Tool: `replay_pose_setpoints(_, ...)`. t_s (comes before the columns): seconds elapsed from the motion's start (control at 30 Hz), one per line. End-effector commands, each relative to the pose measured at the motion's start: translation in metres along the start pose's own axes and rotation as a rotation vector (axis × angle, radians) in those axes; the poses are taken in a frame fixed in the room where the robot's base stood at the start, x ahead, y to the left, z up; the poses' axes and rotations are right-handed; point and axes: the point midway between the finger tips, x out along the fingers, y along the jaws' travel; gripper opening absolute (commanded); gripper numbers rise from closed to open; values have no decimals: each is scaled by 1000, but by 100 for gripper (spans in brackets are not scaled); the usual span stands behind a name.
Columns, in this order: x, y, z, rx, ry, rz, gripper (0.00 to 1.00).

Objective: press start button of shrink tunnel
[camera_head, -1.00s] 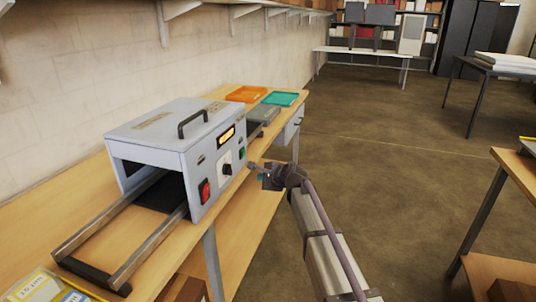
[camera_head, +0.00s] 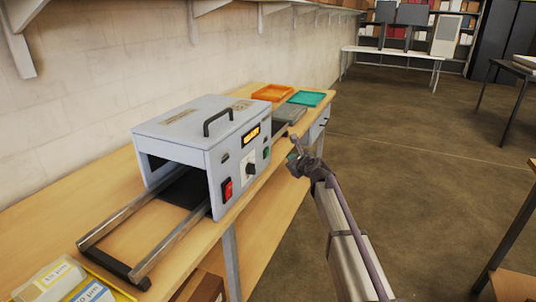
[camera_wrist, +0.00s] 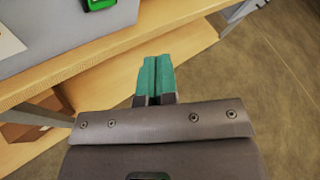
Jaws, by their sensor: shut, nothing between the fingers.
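The shrink tunnel (camera_head: 195,150) is a grey box with a black top handle, standing on a wooden bench. Its front panel holds a lit amber display (camera_head: 251,136), a dark knob (camera_head: 251,169), a red switch (camera_head: 227,190) and a green button (camera_head: 266,153). The green button also shows at the top of the wrist view (camera_wrist: 98,4). My gripper (camera_head: 296,149) is to the right of the panel, apart from it, over the floor beyond the bench edge. In the wrist view its teal fingers (camera_wrist: 154,78) are together and empty, below the green button.
Metal rails (camera_head: 125,225) extend from the tunnel's opening toward the front left. An orange tray (camera_head: 272,92) and a teal tray (camera_head: 307,98) lie at the bench's far end. Boxes in a yellow tray sit at lower left (camera_head: 100,285).

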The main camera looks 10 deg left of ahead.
Motion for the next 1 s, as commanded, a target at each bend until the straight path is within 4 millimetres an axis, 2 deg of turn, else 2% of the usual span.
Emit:
replay_pose_setpoints(0.2, 24, 17, 17, -2, -1, 1, 0)
replay_pose_setpoints(0.4, 39, 28, 28, -2, 0, 2, 0)
replay_pose_setpoints(1.0, 43, 31, 31, -1, 0, 1, 0)
